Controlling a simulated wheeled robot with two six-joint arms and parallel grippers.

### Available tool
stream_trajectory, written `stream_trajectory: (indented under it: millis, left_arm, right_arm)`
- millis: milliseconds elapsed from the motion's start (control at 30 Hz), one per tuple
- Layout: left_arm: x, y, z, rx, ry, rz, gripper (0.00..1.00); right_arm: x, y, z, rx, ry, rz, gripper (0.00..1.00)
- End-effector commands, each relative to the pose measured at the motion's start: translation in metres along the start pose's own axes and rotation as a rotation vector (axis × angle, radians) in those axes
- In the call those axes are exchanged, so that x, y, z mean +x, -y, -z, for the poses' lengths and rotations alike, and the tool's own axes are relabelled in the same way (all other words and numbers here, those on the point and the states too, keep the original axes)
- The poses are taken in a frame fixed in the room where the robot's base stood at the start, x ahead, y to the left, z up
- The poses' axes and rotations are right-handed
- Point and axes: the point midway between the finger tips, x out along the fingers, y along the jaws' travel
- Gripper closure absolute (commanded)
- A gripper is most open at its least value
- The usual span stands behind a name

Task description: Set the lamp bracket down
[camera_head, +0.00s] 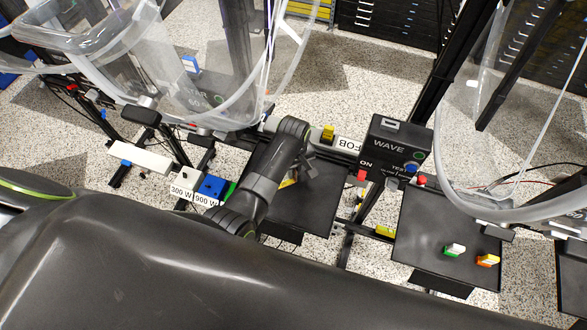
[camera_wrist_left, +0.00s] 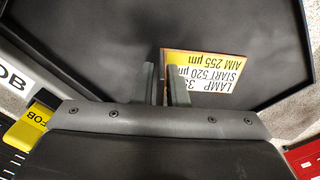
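My left gripper (camera_head: 303,163) reaches over a black tray (camera_head: 318,205) in the middle of the head view. In the left wrist view its two fingers (camera_wrist_left: 162,85) stand a narrow gap apart above the tray (camera_wrist_left: 90,45). I cannot make out whether a thin part is between them. A yellow and white label reading LAMP, START 520 µm, AIM 255 µm (camera_wrist_left: 215,72) shows beside and partly behind the right-hand finger. It shows as a small yellow patch in the head view (camera_head: 288,183). I cannot make out a separate lamp bracket. My right gripper is not in view.
A WAVE box (camera_head: 398,148) with buttons stands right of the tray. A yellow FOB block (camera_head: 328,132) is behind it. White and blue 300 W and 900 W blocks (camera_head: 211,186) are to the left. Another black tray (camera_head: 440,235) at right holds small blocks. Clear acrylic wheels (camera_head: 190,90) stand behind.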

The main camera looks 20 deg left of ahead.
Motion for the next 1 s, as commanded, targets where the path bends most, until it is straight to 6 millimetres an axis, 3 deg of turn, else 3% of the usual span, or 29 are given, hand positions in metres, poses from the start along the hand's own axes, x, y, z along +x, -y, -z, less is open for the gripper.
stream_trajectory:
  millis: [100, 467, 1000]
  left_arm:
    - [0.0, 0.0, 0.0, 0.0, 0.0, 0.0, 0.75]
    - [-0.006, 0.0, 0.001, 0.0, -0.002, -0.001, 0.75]
    - [-0.071, -0.001, 0.001, 0.0, -0.001, -0.001, 0.75]
  right_arm:
    - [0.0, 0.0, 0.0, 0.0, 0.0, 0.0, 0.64]
    - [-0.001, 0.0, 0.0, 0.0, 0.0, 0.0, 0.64]
    - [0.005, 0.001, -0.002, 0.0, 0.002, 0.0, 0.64]
